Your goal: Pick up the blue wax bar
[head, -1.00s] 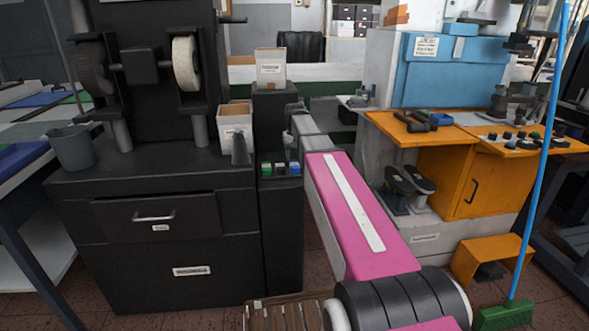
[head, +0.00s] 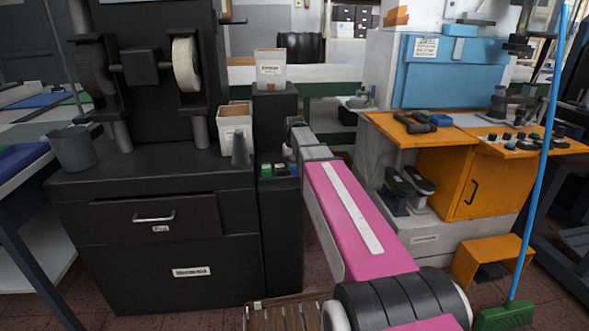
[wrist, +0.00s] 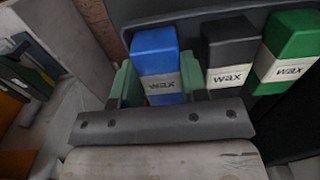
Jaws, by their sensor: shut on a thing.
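The blue wax bar (wrist: 155,58) stands at the left of the row in the wrist view, with a pale "wax" label. My gripper (wrist: 158,82) is shut on it, with pale green finger pads on either side. The lower end of the bar is partly hidden by the gripper body, so I cannot tell whether it is clear of its holder. In the head view my gripper (head: 293,155) is over the right end of the small wax row on the black stand, and the blue bar is hard to make out there.
A black wax bar (wrist: 230,48) and a green wax bar (wrist: 290,48) stand close to the right of the blue one. A pale box (head: 236,125) stands left of the gripper, and another box (head: 270,68) stands behind. An orange bench (head: 420,130) is to the right.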

